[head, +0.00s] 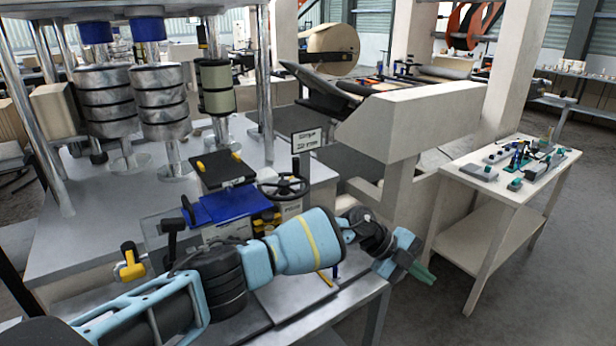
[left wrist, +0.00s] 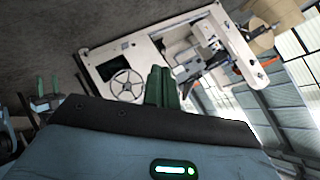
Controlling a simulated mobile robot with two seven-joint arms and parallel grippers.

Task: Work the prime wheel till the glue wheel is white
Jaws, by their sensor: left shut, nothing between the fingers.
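A blue tray-like part (head: 225,203) and a yellow-handled lever (head: 131,262) lie near my left arm. A small sign (head: 305,141) stands behind the handwheel. A side table (head: 463,178) with small tools stands at right. Open floor lies at the lower right.

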